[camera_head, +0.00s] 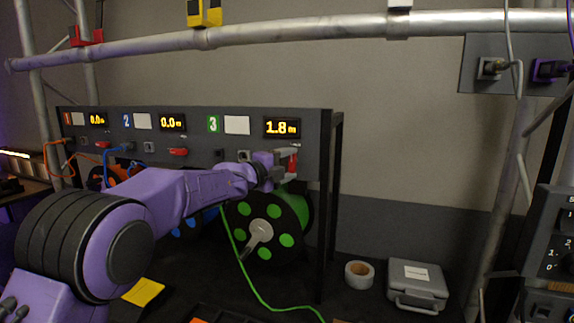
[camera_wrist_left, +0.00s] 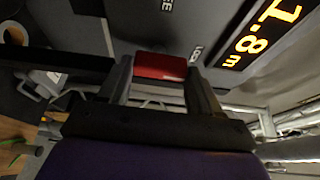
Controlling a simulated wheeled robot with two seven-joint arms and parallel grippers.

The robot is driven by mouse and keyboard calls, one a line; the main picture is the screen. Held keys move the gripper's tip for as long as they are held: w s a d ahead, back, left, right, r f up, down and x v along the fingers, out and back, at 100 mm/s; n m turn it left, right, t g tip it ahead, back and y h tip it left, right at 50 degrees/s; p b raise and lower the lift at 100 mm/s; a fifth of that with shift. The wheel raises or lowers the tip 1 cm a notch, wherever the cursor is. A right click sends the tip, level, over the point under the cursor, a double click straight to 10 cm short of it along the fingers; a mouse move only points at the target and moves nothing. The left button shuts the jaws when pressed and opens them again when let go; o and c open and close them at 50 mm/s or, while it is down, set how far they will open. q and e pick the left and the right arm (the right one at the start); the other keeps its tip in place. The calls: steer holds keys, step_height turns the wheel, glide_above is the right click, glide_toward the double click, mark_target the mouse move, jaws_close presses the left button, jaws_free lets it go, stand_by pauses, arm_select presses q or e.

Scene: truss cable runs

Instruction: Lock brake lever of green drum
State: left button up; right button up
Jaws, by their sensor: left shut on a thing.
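The green drum (camera_head: 303,205) hangs in the rack under panel number 3, its black flange showing green through round holes. A green cable (camera_head: 243,267) runs down from it. Its red brake lever (camera_head: 293,161) is on the panel front below the 1.8 m display. My left gripper (camera_head: 285,163) reaches across to this lever. In the left wrist view the red lever end (camera_wrist_left: 160,66) sits between the two fingers of the left gripper (camera_wrist_left: 162,82), which is shut on it. Panel lettering FREE and LOCK shows beside it. My right gripper is out of view.
Two other panels with red levers (camera_head: 178,152) are to the left, with orange and blue cables. A rack post (camera_head: 326,215) stands just right of the green drum. A tape roll (camera_head: 359,274) and grey case (camera_head: 417,285) lie at right. A truss tube (camera_head: 300,30) crosses above.

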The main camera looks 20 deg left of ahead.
arm_select(q)
steer(key=o, duration=0.8)
steer(key=shift+r, duration=0.15)
steer(key=shift+o, duration=1.3)
steer(key=shift+a, duration=0.1)
steer(key=shift+w, duration=0.1)
steer(key=shift+s+a+f+b, duration=0.15)
steer(key=shift+s+f+b, duration=0.1)
steer(key=shift+s+b, duration=0.1)
steer(key=b+v, duration=0.4)
steer(key=v, duration=0.5)
steer(key=shift+s, duration=0.35)
steer(key=shift+a+r, duration=0.15)
steer(key=shift+a, duration=0.05)
